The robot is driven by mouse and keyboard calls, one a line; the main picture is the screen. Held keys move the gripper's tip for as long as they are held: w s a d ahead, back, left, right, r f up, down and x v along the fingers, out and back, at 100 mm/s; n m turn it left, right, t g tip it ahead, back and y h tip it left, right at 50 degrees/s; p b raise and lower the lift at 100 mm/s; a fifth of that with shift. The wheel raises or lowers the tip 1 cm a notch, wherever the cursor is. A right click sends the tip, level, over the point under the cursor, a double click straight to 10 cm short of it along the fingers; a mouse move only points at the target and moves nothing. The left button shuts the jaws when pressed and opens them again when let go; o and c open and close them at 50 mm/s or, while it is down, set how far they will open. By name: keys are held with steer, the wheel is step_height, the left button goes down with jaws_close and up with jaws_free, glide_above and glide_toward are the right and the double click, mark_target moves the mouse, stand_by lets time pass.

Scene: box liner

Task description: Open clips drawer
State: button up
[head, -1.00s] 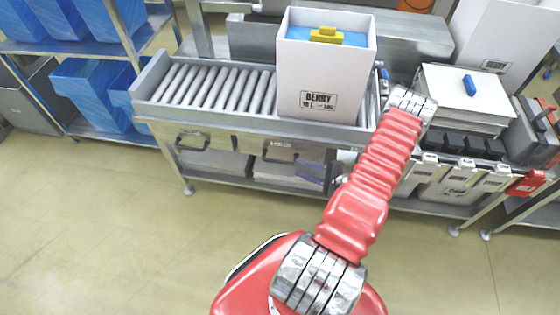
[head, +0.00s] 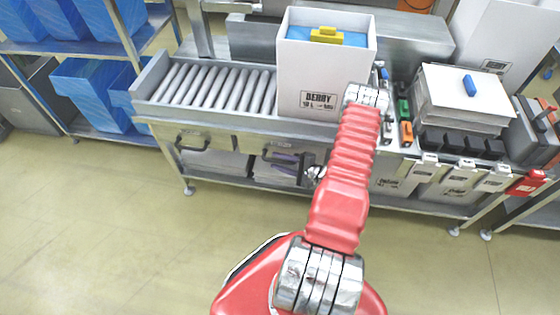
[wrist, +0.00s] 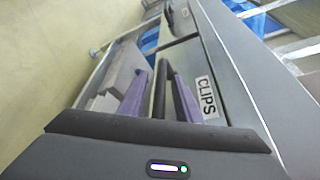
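The clips drawer front (wrist: 222,75) is in the wrist view, with a white CLIPS label (wrist: 206,97) and a dark bar handle (wrist: 160,88). My gripper (wrist: 162,88) has purple fingers, one on each side of the handle, with gaps showing; it looks open around the bar. Whether a finger touches the bar, I cannot tell. In the head view the drawer handle (head: 272,155) is on the right-hand drawer under the conveyor, and my gripper is partly hidden by the arm. The drawer looks shut.
A second drawer (head: 205,140) with a handle is to the left. A white box (head: 325,75) with blue lining and a yellow item stands on the roller conveyor (head: 215,88) above. Below is a shelf with grey items. The floor in front is clear.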

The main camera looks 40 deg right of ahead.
jaws_close()
stand_by(0.3)
stand_by(0.3)
